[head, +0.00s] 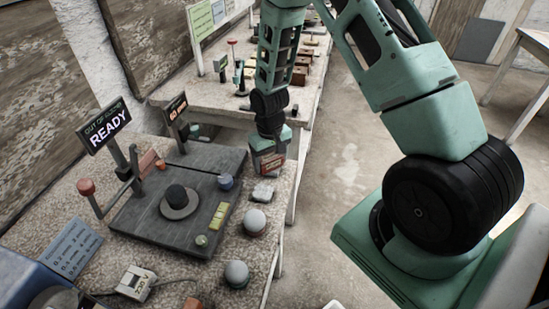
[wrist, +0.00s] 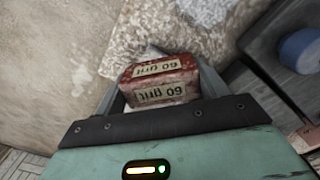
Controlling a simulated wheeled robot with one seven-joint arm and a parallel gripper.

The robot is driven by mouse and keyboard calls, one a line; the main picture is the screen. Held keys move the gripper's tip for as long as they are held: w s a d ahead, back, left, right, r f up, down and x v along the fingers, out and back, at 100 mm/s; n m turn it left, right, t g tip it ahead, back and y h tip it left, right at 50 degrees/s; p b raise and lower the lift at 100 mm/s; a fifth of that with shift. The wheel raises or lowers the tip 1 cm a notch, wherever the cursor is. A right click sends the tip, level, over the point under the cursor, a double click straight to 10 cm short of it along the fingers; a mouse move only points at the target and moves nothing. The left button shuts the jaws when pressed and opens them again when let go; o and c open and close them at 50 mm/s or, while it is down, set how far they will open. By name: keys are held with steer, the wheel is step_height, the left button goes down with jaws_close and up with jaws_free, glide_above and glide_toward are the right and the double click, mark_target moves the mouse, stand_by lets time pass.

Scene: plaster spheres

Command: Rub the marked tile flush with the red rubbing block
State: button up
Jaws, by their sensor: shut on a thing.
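My gripper (head: 271,158) is shut on the red rubbing block (head: 270,164), near the right edge of the near bench. The block also shows in the wrist view (wrist: 160,79), between the two fingers, with "60 grit" labels on two faces. It is red and worn. In the head view my gripper hides much of it. I cannot tell whether it touches anything below. No marked tile can be made out for certain.
Two grey-white spheres (head: 254,221) (head: 237,272) stand near the bench edge. A sign (head: 106,124) reads "READY". Open floor (head: 350,170) lies to the right.

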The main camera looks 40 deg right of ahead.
steer(key=shift+d+r, duration=0.1)
steer(key=shift+d+r+p, duration=0.35)
steer(key=shift+d, duration=0.2)
steer(key=shift+d+r+p, duration=0.3)
steer(key=shift+d, duration=0.2)
steer(key=shift+r+p, duration=0.95)
steer(key=shift+r, duration=0.35)
step_height(320, 180, up, 4)
steer(key=p, duration=0.3)
